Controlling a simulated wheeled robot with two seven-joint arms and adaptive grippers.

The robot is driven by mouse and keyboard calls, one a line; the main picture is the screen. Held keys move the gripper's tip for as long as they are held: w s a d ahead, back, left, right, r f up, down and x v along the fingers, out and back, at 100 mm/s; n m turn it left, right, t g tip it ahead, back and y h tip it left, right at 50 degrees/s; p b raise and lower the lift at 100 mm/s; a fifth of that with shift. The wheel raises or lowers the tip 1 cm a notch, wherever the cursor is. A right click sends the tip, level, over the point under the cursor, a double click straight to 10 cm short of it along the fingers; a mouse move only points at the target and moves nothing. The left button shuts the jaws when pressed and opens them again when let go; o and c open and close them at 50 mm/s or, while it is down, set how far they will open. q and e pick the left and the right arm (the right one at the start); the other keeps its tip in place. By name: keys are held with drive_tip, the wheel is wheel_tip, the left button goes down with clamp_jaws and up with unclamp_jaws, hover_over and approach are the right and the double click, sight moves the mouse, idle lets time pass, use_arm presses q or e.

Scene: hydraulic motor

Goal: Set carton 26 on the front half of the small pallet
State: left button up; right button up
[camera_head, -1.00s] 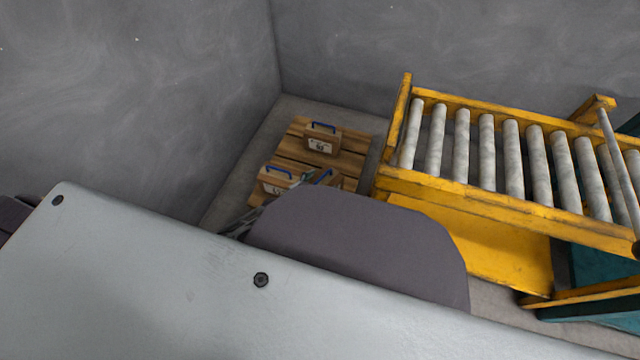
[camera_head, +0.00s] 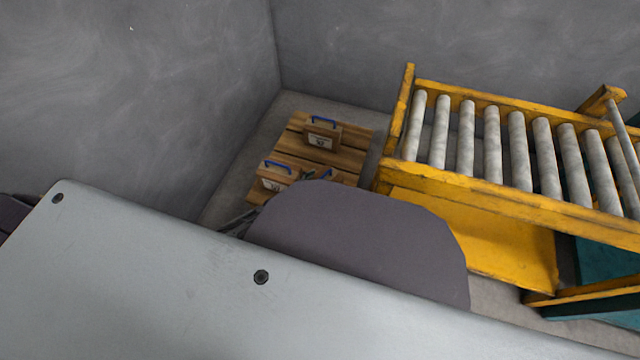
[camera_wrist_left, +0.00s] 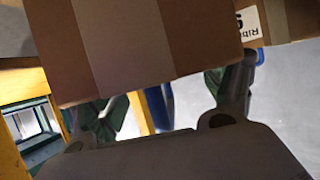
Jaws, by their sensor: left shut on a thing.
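The small wooden pallet (camera_head: 348,158) lies on the floor by the wall corner in the head view. One brown carton with a blue handle (camera_head: 322,134) stands on its back part. A second carton (camera_head: 274,178) shows at its front left. I cannot read which carton is 26.
A yellow roller conveyor (camera_head: 470,180) stands right of the pallet, close to its edge. Grey walls rise behind and left of the pallet. In the wrist view another labelled carton (camera_wrist_left: 278,20) is close beside the taped one.

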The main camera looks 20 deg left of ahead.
use_arm(q)
drive_tip(key=shift+w+r, duration=0.15)
use_arm(e)
drive_tip(key=shift+r, duration=0.1)
use_arm(q)
drive_tip(key=o, duration=2)
drive_tip(key=shift+s+f, duration=0.2)
use_arm(e)
drive_tip(key=shift+w+r, duration=0.1)
drive_tip(key=shift+r, duration=0.05)
drive_tip(key=shift+w, duration=0.2)
use_arm(q)
drive_tip(key=shift+p+v, duration=0.55)
drive_tip(key=shift+v, duration=0.55)
drive_tip(key=shift+p+v, duration=2.15)
drive_tip(key=shift+v, duration=2.8)
use_arm(e)
drive_tip(key=shift+h, duration=0.4)
drive_tip(key=shift+s+d+r, duration=0.1)
drive_tip(key=shift+d+r, duration=0.05)
drive_tip(key=shift+r, duration=0.6)
drive_tip(key=shift+s+d+r, duration=0.1)
drive_tip(key=shift+d+r, duration=0.05)
drive_tip(key=shift+r, duration=0.65)
drive_tip(key=shift+s+d+r, duration=0.1)
drive_tip(key=shift+d+r, duration=0.05)
drive_tip(key=shift+r, duration=0.6)
drive_tip(key=shift+s, duration=0.1)
